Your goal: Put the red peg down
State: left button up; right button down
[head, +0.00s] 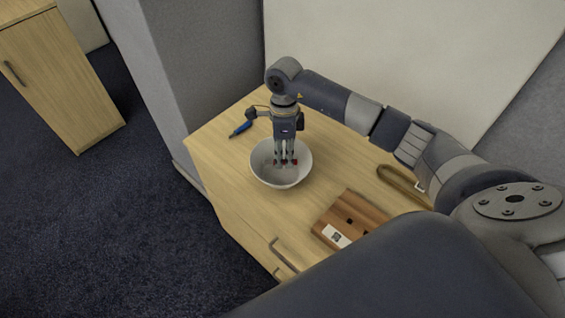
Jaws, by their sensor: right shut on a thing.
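My right gripper (284,163) points straight down over the white bowl (264,177), with its fingertips inside the rim. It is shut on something. I cannot tell whether the peg touches the bowl's bottom. My left gripper is not in view.
The bowl stands on a wooden top (222,141). A blue-handled tool (240,129) lies behind it to the left. A brown block with dark holes and a white label (350,220) lies front right, near a brown loop (390,178). Grey panels stand behind.

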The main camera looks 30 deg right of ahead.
aim_at(284, 162)
notch_tip(284, 162, down, 4)
jog(key=shift+r+p, duration=0.15)
jog(key=shift+p, duration=0.25)
jog(key=shift+f, duration=0.25)
jog(key=c, duration=1.6)
grip_release()
jog(key=shift+o, duration=0.2)
jog(key=shift+r, duration=0.2)
jog(key=shift+w+r, duration=0.1)
jog(key=shift+r, duration=0.25)
notch_tip(284, 162, up, 11)
jog(key=w+b, duration=0.1)
jog(key=b, duration=0.2)
jog(key=shift+w+d, duration=0.15)
jog(key=shift+d, duration=0.2)
